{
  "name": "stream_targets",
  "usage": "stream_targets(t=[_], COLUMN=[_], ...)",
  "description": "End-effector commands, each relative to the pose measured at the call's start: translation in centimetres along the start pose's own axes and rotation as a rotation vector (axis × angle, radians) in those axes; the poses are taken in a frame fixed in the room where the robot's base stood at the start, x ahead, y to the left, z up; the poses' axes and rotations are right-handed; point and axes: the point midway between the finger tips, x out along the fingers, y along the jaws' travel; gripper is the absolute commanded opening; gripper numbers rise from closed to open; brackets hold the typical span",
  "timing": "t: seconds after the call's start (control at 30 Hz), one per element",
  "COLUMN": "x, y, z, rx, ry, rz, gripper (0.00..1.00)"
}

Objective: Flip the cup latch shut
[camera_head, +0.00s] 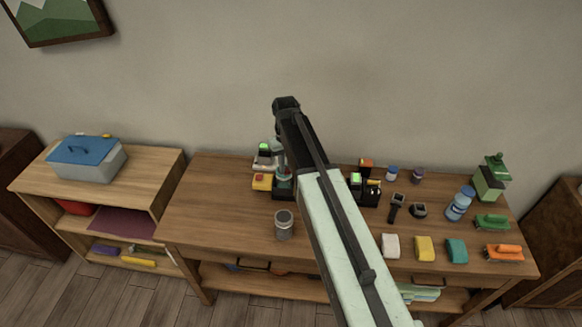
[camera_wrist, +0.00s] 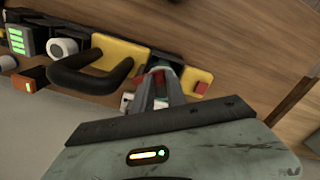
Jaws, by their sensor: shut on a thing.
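My gripper (camera_head: 283,166) reaches down at the back left of the wooden table, over a small dark base (camera_head: 283,193). In the wrist view my gripper (camera_wrist: 157,82) has its grey fingers close together on a small teal and red part (camera_wrist: 160,72). The fingers hide much of this part, and I cannot tell for sure that it is the cup latch.
A black handle (camera_wrist: 95,65) on a yellow plate is close to the fingers. Devices, sponges, brushes and bottles crowd the right side. Bare tabletop (camera_head: 215,205) lies left.

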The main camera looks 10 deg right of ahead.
Motion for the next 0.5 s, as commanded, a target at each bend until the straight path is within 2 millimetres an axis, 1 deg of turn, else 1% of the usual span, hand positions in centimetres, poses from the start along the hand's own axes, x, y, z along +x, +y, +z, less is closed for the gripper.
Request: stream_targets(t=[0.5], x=[0.0], y=[0.2], z=[-2.0], rx=[0.466], ry=[-0.001], rz=[-0.002], gripper=[0.00])
